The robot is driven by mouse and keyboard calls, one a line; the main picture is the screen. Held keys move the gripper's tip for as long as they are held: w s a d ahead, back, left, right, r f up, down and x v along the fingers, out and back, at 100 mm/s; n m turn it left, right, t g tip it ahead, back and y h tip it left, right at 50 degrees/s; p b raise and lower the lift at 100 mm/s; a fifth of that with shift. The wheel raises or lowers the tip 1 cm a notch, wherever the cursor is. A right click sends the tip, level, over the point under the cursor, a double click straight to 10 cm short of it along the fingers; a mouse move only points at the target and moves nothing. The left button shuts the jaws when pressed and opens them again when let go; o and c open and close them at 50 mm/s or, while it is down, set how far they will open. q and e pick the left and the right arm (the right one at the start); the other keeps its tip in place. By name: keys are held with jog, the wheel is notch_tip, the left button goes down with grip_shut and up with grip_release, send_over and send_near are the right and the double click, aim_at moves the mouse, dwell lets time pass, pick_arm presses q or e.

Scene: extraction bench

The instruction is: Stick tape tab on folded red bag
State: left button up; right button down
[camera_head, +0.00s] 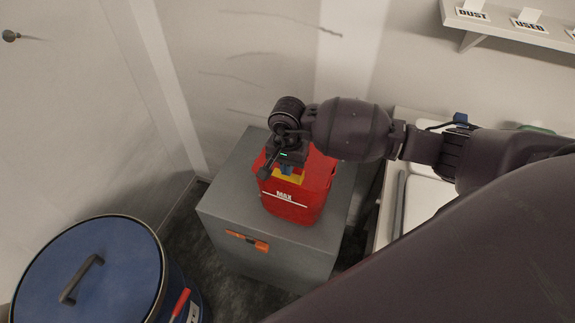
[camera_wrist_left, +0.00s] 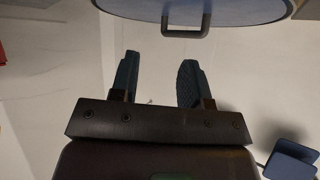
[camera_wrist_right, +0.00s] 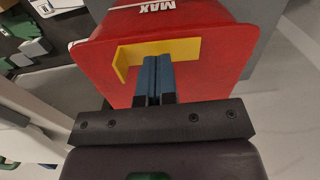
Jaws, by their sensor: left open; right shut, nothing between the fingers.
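The folded red bag (camera_head: 296,205), marked MAX, stands on a grey cabinet (camera_head: 232,205). In the right wrist view the bag (camera_wrist_right: 212,82) fills the upper middle. A yellow tape tab (camera_wrist_right: 185,50) lies across its face, with its left end (camera_wrist_right: 121,66) bent away; part of the tab shows in the head view (camera_head: 290,177). My right gripper (camera_wrist_right: 154,62) is shut and empty, its fingertips over the tab's lower edge; I cannot tell whether they touch it. My left gripper (camera_wrist_left: 157,72) is open and empty, away from the bag.
A blue drum (camera_head: 115,262) with a handled lid stands at the lower left; its lid (camera_wrist_left: 235,14) shows ahead of my left gripper. An orange tool (camera_head: 247,241) is on the cabinet's front. A labelled shelf (camera_head: 510,28) is at the upper right, and a white bench surface (camera_head: 425,195) lies right of the cabinet.

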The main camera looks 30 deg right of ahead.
pick_arm(q)
jog(key=shift+s+f, duration=0.4)
jog(key=shift+f, duration=0.05)
pick_arm(e)
jog(key=shift+f, duration=0.3)
pick_arm(q)
jog(key=shift+w+f+b, duration=0.2)
jog(key=shift+f+b, duration=0.1)
jog(key=shift+b, duration=0.25)
pick_arm(e)
jog(key=shift+f, duration=0.5)
pick_arm(q)
jog(key=shift+s+f, duration=0.25)
jog(key=shift+s, duration=0.05)
dwell(0.3)
jog(key=shift+w, duration=0.25)
dwell(0.4)
jog(key=shift+r, duration=0.15)
pick_arm(e)
jog(key=shift+r, duration=0.1)
jog(key=shift+r, duration=0.25)
jog(key=shift+r+p, duration=0.7)
jog(key=shift+r, duration=0.7)
jog(key=shift+r+p, duration=0.8)
jog(key=shift+r, duration=1)
pick_arm(q)
jog(key=r, duration=0.2)
jog(key=w+r, duration=0.1)
jog(key=r, duration=0.1)
